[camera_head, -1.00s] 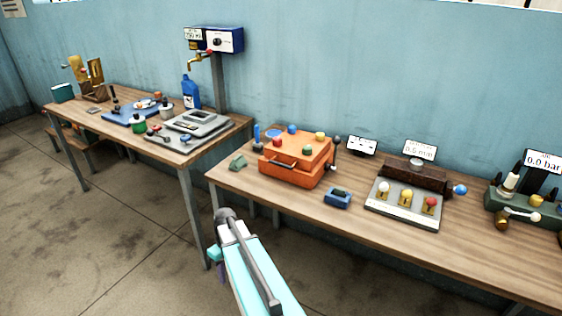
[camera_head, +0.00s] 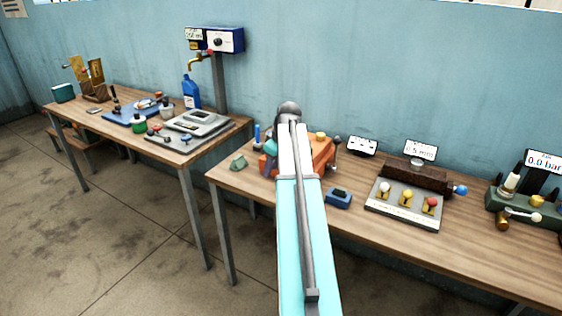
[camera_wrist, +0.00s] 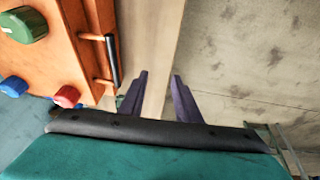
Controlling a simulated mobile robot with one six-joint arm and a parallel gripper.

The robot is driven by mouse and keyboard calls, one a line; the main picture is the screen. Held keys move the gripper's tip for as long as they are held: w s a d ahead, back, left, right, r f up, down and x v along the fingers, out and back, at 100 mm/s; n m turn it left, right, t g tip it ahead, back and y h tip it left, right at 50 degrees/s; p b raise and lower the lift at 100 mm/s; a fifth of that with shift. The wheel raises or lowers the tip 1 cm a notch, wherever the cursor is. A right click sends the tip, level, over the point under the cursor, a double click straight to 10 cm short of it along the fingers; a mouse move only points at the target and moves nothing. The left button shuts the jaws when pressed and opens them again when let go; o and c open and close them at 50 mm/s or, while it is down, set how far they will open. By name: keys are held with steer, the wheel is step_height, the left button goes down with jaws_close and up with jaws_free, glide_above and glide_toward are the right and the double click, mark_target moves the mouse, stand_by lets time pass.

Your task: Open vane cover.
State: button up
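The orange box (camera_head: 322,152) stands on the right-hand bench, mostly hidden behind my arm in the head view. In the wrist view its orange face (camera_wrist: 62,50) fills the upper left, with a black bar handle (camera_wrist: 112,60) on orange posts. I cannot tell for sure whether this handle belongs to the vane cover. My gripper (camera_wrist: 157,88) has two purple fingers, spread apart with nothing between them. In the wrist view the fingers are to the right of and below the handle, apart from it. In the head view the fingers are largely hidden by my arm.
Green (camera_wrist: 25,25), red (camera_wrist: 67,96) and blue (camera_wrist: 13,86) knobs stick out of the box. A small blue block (camera_head: 338,198) and a green piece (camera_head: 238,162) lie nearby. A grey panel with knobs (camera_head: 405,212) stands to the right.

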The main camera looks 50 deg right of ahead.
steer(key=s+d+r+t+h, duration=0.1)
steer(key=s+d+r, duration=0.2)
steer(key=d+r, duration=0.3)
step_height(320, 180, up, 5)
steer(key=shift+s+d+f+n, duration=0.15)
steer(key=shift+d+f+n, duration=0.05)
steer(key=shift+d+n, duration=0.1)
steer(key=shift+p+x, duration=1.7)
steer(key=shift+x, duration=5.2)
jaws_close()
steer(key=shift+a+r, duration=0.15)
